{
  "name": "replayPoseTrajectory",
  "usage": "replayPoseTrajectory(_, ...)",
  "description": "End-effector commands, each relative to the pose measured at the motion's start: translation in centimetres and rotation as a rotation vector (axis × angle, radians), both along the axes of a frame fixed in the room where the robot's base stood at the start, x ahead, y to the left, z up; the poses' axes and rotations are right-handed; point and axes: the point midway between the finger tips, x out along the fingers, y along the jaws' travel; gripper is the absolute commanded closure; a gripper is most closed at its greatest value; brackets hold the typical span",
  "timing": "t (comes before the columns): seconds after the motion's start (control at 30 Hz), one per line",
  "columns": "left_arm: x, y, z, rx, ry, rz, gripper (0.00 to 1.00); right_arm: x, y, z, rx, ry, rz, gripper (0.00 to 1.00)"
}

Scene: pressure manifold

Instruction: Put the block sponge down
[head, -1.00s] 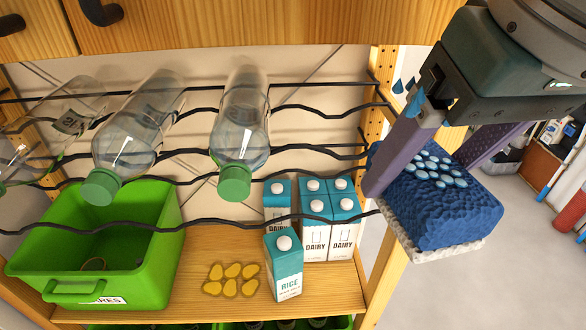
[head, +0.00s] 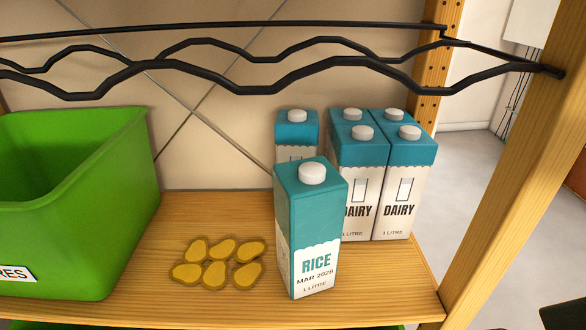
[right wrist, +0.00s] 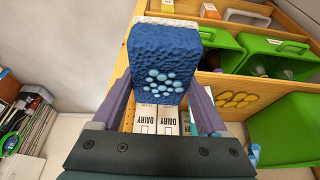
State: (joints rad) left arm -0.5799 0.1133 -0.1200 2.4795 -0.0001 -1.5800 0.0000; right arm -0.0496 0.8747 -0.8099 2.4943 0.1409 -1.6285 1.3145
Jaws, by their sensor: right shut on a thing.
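The block sponge (right wrist: 165,55) shows in the right wrist view. It is blue and rough, with pale blue round spots on the near face and a white layer along its far edge. My right gripper (right wrist: 162,82) is shut on it, with one purple finger at each side. The sponge hides part of the shelf behind it. In the head view the sponge and both grippers are out of sight.
A teal rice carton (head: 306,230) stands right of the mat, with several dairy cartons (head: 385,180) behind it. A green bin (head: 80,180) stands at the left. Black wavy rails (head: 290,75) cross above. A wooden post (head: 520,180) bounds the right side.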

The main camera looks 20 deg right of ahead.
Motion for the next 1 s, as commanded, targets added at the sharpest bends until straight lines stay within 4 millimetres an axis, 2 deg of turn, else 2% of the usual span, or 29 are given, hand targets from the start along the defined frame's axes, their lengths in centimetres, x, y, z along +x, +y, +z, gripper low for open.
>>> replayPoseTrajectory(0.03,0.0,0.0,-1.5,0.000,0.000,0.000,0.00,-0.3,0.0,-1.6,-0.001,0.001,-0.003,0.84)
replayPoseTrajectory(0.17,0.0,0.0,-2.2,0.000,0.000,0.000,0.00,-0.5,-0.2,-2.5,-0.005,-0.002,-0.007,0.84)
replayPoseTrajectory(0.27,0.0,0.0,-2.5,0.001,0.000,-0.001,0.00,0.8,-0.6,-2.6,-0.009,-0.006,-0.011,0.84)
replayPoseTrajectory(0.8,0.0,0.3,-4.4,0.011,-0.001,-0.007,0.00,15.7,-4.1,-2.4,-0.005,-0.006,-0.013,0.84)
replayPoseTrajectory(0.93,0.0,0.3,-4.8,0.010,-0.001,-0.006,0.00,18.1,-4.7,-2.4,-0.005,-0.003,-0.011,0.84)
replayPoseTrajectory(1.0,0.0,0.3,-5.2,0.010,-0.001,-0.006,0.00,18.0,-4.7,-3.6,-0.005,0.003,-0.007,0.84)
